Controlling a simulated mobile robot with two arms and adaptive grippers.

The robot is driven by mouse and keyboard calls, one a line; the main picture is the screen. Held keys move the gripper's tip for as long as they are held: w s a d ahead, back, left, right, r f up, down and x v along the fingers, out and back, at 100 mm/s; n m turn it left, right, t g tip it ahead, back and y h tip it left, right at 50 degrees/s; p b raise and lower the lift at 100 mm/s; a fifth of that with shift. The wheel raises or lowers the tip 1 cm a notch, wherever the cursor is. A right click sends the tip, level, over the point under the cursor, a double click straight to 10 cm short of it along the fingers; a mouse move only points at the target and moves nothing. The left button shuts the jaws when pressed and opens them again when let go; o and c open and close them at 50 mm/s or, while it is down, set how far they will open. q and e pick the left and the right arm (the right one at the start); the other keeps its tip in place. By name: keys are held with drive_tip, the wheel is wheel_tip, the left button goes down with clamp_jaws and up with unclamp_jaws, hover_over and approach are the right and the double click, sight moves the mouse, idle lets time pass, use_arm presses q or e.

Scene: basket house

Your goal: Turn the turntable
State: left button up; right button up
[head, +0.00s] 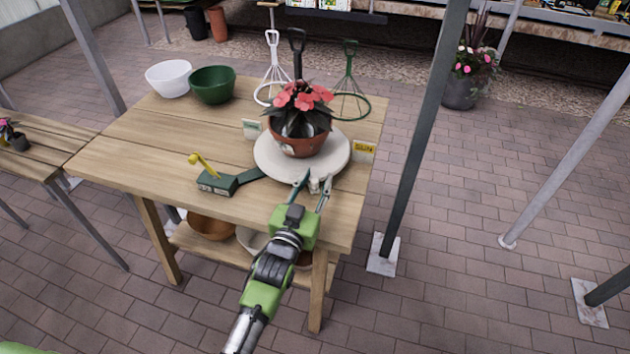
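The turntable (265,160) is a round, pale disc on the wooden table, near its right end. A terracotta pot (290,146) with red flowers (303,97) and dark leaves stands on it. My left gripper (313,190) is at the turntable's front edge. Its two fingers are apart, one on each side of a small pale tab (318,185) at the rim. I cannot tell whether the fingers touch the tab. My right gripper is not in view.
A yellow SUN sign (364,151) and a pale sign (251,129) stand beside the turntable. A green tool with a yellow handle (216,183) lies left. White (168,79) and green (212,86) bowls and wire stands are behind. A dark post (418,150) rises right of the table.

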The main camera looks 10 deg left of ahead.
use_arm(q)
drive_tip(key=shift+s+a, duration=0.1)
drive_tip(key=shift+s, duration=0.3)
drive_tip(key=s+a, duration=0.2)
drive_tip(key=s, duration=0.9)
